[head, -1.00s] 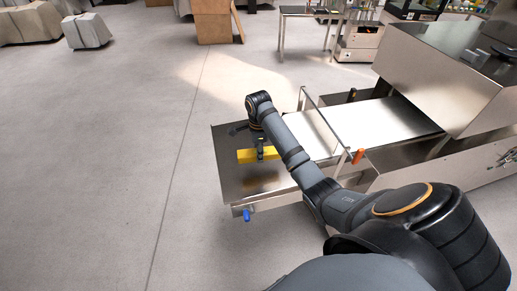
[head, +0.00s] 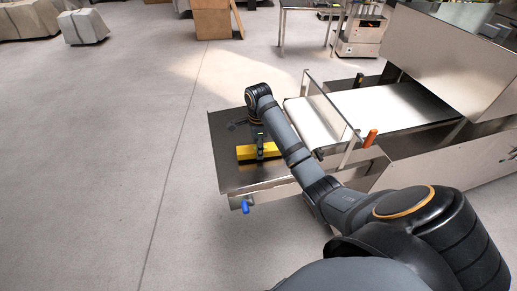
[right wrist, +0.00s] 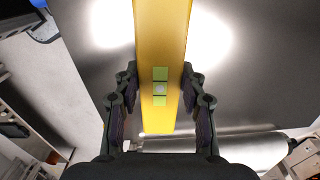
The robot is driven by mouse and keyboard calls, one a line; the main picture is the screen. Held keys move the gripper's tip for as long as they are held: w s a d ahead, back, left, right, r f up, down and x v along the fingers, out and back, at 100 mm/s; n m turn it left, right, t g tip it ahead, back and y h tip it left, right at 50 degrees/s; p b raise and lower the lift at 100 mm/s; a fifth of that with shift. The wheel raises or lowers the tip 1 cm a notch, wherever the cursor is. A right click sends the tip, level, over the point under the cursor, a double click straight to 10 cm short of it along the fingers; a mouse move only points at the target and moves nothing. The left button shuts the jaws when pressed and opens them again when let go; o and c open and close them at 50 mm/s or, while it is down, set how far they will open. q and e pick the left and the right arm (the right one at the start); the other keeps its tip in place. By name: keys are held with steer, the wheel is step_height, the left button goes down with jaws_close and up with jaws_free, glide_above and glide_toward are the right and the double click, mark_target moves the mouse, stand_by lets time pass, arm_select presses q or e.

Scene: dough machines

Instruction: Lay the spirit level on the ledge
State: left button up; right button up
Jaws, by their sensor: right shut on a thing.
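The yellow spirit level (head: 245,153) is over the flat metal ledge (head: 228,178) at the near end of the machine. It looks level and very close to the ledge surface; I cannot tell whether it touches. My right gripper (head: 260,150) is above it, pointing down, shut around its middle. In the right wrist view the spirit level (right wrist: 163,35) runs between the two fingers of my right gripper (right wrist: 160,95), with green vial windows between them. The ledge (right wrist: 235,85) shows shiny below it. My left gripper is not in view.
A steel dough machine (head: 435,60) with a belt (head: 385,103) stands right of the ledge. A clear guard (head: 332,105) and an orange handle (head: 370,138) are near the arm. A blue knob (head: 245,206) hangs at the ledge's front edge.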

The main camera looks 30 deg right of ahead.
steer(key=shift+f, duration=0.5)
steer(key=o, duration=1.3)
steer(key=shift+o, duration=0.2)
